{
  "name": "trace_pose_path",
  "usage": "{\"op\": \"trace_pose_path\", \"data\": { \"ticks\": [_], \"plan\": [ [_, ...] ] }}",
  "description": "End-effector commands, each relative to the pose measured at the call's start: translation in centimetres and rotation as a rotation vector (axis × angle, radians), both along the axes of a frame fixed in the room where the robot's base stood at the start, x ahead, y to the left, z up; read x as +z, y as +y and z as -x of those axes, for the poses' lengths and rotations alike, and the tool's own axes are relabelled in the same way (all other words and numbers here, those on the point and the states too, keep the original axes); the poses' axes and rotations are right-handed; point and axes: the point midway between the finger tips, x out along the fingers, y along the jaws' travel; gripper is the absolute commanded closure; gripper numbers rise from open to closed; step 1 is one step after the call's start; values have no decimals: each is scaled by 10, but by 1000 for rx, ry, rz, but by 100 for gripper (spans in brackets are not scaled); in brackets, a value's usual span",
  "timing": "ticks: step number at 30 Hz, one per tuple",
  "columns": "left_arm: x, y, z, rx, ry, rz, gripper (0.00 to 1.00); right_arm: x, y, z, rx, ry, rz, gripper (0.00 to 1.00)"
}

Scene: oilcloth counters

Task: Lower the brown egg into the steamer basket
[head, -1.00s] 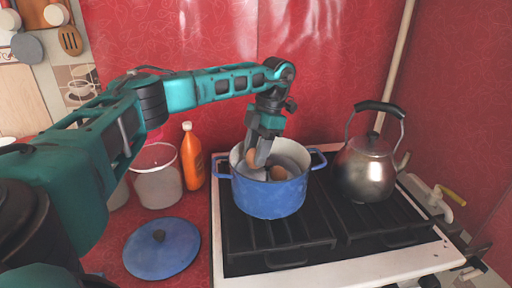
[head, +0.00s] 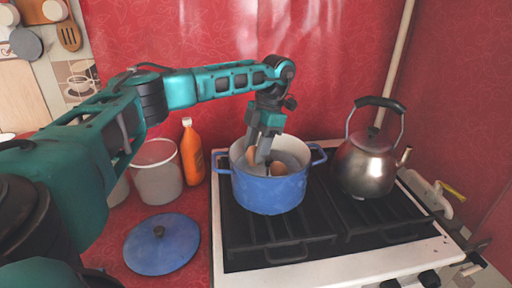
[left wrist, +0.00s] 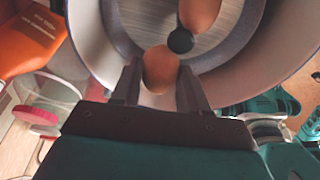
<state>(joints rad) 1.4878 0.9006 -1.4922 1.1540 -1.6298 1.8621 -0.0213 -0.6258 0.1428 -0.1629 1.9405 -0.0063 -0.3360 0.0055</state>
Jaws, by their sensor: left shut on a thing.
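A blue pot (head: 268,195) stands on the stove, with a metal steamer basket inside it. The basket's slotted floor (left wrist: 225,35) shows in the left wrist view, with a dark knob (left wrist: 181,40). My left gripper (head: 260,156) points down into the pot, shut on a brown egg (left wrist: 160,68). This egg (head: 251,156) also shows in the head view. A second brown egg (head: 278,170) lies in the basket past the knob and shows in the left wrist view (left wrist: 198,14). I cannot tell whether the held egg touches the basket. My right gripper is not in view.
A steel kettle (head: 366,165) stands on the stove right of the pot. A blue lid (head: 162,250), a pale container (head: 157,175) and an orange bottle (head: 192,152) are on the red counter to the left. The front of the stove grate is clear.

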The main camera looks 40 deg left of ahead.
Motion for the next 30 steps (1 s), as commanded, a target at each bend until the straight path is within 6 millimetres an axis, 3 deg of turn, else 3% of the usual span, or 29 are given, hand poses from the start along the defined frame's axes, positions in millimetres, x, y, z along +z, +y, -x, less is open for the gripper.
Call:
{"op": "trace_pose_path", "data": {
  "ticks": [4,5,13,23,30],
  "plan": [
    [0,0,0,0,0,0,67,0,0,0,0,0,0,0],
    [0,0,0,0,0,0,54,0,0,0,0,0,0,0],
    [0,0,0,0,0,0,28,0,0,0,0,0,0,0],
    [4,-1,-2,0,-1,0,27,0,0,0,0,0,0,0],
    [44,-4,-14,0,-6,2,27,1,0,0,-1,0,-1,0]
  ]
}}
